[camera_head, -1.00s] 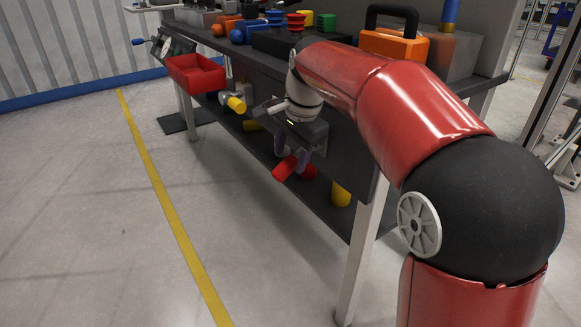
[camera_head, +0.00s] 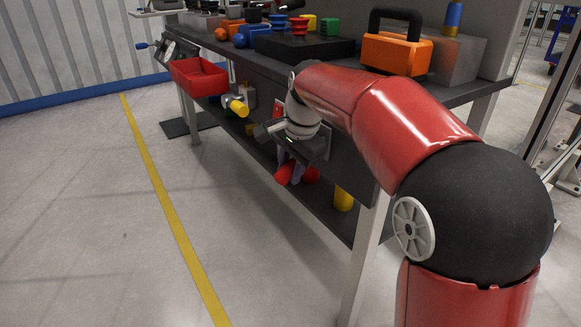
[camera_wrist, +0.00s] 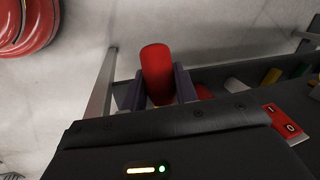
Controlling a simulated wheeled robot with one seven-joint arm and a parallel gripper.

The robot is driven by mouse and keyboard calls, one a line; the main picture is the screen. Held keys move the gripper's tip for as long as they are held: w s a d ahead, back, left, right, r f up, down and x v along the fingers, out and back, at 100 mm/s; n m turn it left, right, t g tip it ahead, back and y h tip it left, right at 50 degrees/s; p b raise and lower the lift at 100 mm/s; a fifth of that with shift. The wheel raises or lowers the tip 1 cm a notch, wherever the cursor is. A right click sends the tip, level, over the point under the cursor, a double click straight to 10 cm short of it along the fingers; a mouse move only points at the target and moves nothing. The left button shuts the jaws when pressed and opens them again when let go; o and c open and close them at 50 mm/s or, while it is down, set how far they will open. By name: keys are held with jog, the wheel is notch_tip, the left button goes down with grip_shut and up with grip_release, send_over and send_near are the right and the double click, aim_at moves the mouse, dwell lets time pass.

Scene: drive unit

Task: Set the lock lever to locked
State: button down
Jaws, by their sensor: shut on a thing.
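The lock lever's red handle (camera_wrist: 157,72) stands between the two purple-grey fingers of my gripper (camera_wrist: 159,88) in the wrist view. The fingers are closed on it from both sides. In the head view my gripper (camera_head: 288,158) points down at the front of the bench, with the red handle (camera_head: 284,173) at its fingertips. A red plate with I and O marks (camera_wrist: 284,121) shows at the right of the wrist view. My wrist hides the lever's pivot, so I cannot read its position against the marks.
A second red part (camera_head: 312,174) sits just right of the handle. A yellow-ended handle (camera_head: 238,107) and a red bin (camera_head: 199,76) are to the left along the bench front. A yellow cylinder (camera_head: 343,198) stands on the lower shelf. The floor at left is clear.

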jog(key=shift+s+a+r+g+y+p, duration=0.1)
jog(key=shift+r+g+y+p, duration=0.4)
jog(key=shift+p, duration=0.85)
jog(key=p, duration=0.1)
jog(key=r+y+p, duration=0.1)
jog(key=shift+s+a+g+p, duration=0.15)
jog(key=shift+a+g+p, duration=0.15)
jog(key=shift+g, duration=0.1)
jog(key=c, duration=1.1)
grip_release()
jog(key=shift+m, duration=0.3)
jog(key=shift+d+p+v, duration=0.15)
jog(key=shift+p+v, duration=1.8)
jog(key=shift+v, duration=1.05)
jog(key=shift+d+p+v, duration=0.1)
jog(key=shift+p+v, duration=1.85)
jog(key=shift+v, duration=1)
